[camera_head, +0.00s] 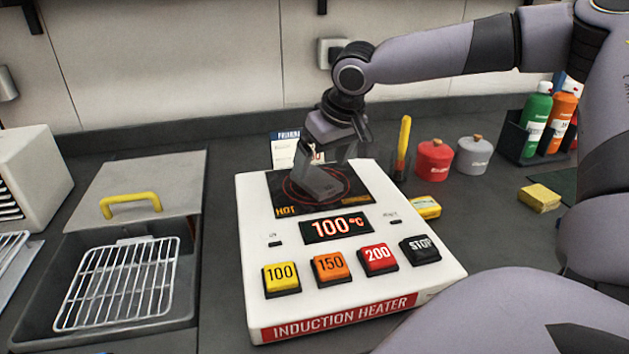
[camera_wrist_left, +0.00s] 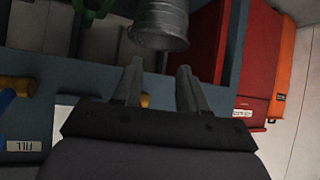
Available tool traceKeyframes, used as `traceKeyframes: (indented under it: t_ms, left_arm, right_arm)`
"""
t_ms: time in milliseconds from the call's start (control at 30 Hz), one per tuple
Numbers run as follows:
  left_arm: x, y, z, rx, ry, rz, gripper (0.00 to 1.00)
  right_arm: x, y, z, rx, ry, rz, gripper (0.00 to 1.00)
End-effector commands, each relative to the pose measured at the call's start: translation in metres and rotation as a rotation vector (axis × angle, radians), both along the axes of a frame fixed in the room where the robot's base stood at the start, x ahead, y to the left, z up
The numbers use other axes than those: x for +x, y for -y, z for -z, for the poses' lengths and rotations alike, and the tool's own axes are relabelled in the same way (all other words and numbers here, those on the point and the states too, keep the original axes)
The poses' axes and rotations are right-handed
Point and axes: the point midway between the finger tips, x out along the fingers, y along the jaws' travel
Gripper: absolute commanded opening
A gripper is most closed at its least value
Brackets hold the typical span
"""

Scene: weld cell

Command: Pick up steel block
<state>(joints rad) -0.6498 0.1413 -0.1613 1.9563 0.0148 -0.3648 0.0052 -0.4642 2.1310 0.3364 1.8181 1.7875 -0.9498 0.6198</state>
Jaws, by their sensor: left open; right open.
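The steel block (camera_head: 319,185) appears as a grey block on the dark hot plate (camera_head: 285,190) of the white induction heater (camera_head: 255,230). My right gripper (camera_head: 332,158) points down right over it, with its open fingers at or around the block. The fingers partly hide the block, and I cannot tell if they touch it. The heater's display reads 100°C and the plate is marked HOT. In the left wrist view my left gripper (camera_wrist_left: 160,82) is open and empty, below a grey metal bucket (camera_wrist_left: 160,24).
Left of the heater are a wire rack (camera_head: 118,285) in a dark basin and a lid with a yellow handle (camera_head: 130,203). Right are red (camera_head: 434,160) and grey (camera_head: 474,156) pots, a yellow sponge (camera_head: 540,197) and bottles (camera_head: 537,120). Red boxes (camera_wrist_left: 245,60) show in the left wrist view.

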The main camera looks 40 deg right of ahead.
Motion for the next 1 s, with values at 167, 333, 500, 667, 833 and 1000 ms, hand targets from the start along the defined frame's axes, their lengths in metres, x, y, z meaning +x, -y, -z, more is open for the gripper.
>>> traceKeyframes:
  t_ms: [167, 333, 500, 667, 833, 1000]
  left_arm:
    - [0.000, 0.000, 0.003, -0.002, -0.003, 0.000, 0.42]
    - [0.000, 0.001, 0.002, -0.003, -0.003, 0.000, 0.42]
    - [0.001, 0.002, -0.001, -0.005, 0.003, 0.001, 0.42]
    - [0.002, 0.002, -0.001, -0.005, 0.005, 0.001, 0.42]
    - [0.002, 0.002, -0.001, -0.005, 0.006, 0.001, 0.42]
    - [0.002, 0.002, -0.001, -0.005, 0.007, 0.001, 0.42]
  right_arm:
    - [0.007, 0.003, 0.027, -0.001, -0.004, 0.003, 0.94]
    - [0.012, 0.003, 0.037, 0.000, -0.002, 0.001, 0.94]
    - [0.012, 0.003, 0.037, 0.000, 0.000, 0.001, 0.94]
    - [0.012, 0.003, 0.037, 0.000, 0.000, 0.001, 0.64]
    - [0.012, 0.003, 0.037, 0.000, 0.000, 0.001, 0.09]
    - [0.013, 0.003, 0.034, 0.001, 0.006, 0.001, 0.00]
